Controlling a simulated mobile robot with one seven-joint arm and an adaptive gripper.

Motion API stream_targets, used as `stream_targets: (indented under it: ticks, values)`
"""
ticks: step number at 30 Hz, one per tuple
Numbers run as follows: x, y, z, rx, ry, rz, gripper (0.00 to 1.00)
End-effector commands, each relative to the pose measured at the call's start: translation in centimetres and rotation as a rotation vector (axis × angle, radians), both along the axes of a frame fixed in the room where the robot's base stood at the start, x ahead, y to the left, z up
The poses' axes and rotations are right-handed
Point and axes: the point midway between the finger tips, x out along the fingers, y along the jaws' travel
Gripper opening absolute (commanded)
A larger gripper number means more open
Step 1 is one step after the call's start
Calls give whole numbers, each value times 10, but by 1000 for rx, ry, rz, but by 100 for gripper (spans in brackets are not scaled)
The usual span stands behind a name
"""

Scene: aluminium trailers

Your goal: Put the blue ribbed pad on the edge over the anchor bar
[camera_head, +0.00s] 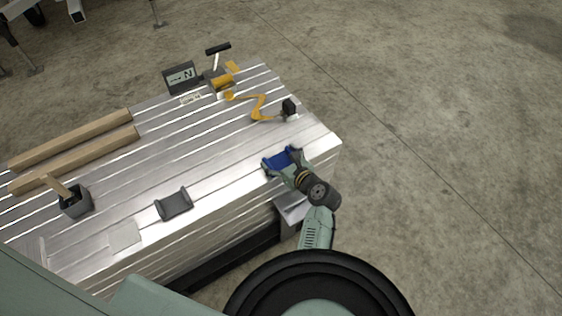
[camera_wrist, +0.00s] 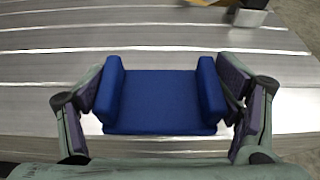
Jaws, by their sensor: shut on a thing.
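The blue pad (camera_head: 283,158) is at the near right edge of the aluminium trailer bed (camera_head: 215,130). In the wrist view the blue pad (camera_wrist: 160,98) shows a flat middle with a raised wall on each side. My gripper (camera_head: 285,164) is shut on it, with one finger against each side wall, and it also shows in the wrist view (camera_wrist: 168,100). Whether the pad touches the bed or hangs just above it, I cannot tell. The pad's underside is hidden. I cannot make out an anchor bar under it.
A grey pad (camera_head: 174,204) lies along the near edge to the left. A dark box (camera_head: 75,202) with a wooden handle and two wooden beams (camera_head: 75,150) are farther left. An orange strap (camera_head: 258,106), a small black block (camera_head: 289,107) and a dark sign (camera_head: 181,77) stand toward the back.

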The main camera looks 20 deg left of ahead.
Motion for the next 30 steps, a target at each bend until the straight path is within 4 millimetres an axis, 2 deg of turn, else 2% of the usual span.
stream_targets:
  ticks: [12,13,20,30]
  values:
    - [0,0,-4,1,0,-1,54]
    - [0,0,-4,1,-2,-1,85]
    - [0,0,-4,1,-1,-1,100]
    - [0,0,-3,1,-1,-1,100]
